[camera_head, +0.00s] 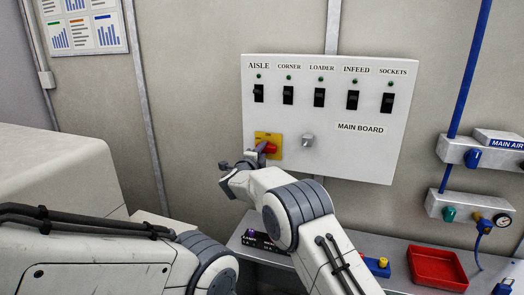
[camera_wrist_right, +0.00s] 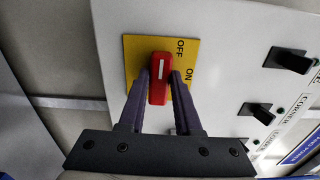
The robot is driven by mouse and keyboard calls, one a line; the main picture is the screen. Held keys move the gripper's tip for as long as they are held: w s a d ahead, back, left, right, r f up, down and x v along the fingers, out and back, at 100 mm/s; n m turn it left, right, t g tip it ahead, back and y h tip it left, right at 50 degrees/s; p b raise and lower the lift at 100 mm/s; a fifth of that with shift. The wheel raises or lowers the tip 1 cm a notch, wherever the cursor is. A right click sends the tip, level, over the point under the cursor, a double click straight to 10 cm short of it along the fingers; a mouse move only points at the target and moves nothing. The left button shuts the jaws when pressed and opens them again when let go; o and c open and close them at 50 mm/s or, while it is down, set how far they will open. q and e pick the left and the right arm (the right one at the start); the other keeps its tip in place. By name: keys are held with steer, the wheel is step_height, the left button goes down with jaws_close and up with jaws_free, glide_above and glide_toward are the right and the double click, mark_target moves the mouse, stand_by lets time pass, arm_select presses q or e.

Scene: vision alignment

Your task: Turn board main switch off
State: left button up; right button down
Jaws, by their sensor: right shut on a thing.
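The main board (camera_head: 345,165) is a white wall panel. At its lower left is a yellow plate (camera_head: 262,138) with a red rotary handle (camera_head: 270,147), the main switch. In the right wrist view the red handle (camera_wrist_right: 158,80) has a white line, and the yellow plate (camera_wrist_right: 134,52) carries OFF and ON labels. The handle lies about level across the board, partly hidden in the head view. My right gripper (camera_wrist_right: 159,84) is shut on the handle, one finger on each side; it also shows in the head view (camera_head: 258,156). My left gripper is out of view.
A row of several black switches (camera_head: 319,97) with small green lamps runs along the board's top. A grey knob (camera_head: 308,140) sits right of the main switch. A red tray (camera_head: 436,268) stands on the bench. Air valves (camera_head: 474,157) are on the right wall.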

steer(key=shift+a+n, duration=0.15)
steer(key=shift+n, duration=0.15)
steer(key=c, duration=0.6)
jaws_free()
steer(key=shift+s, duration=0.15)
steer(key=b+v, duration=0.4)
steer(key=v, duration=0.6)
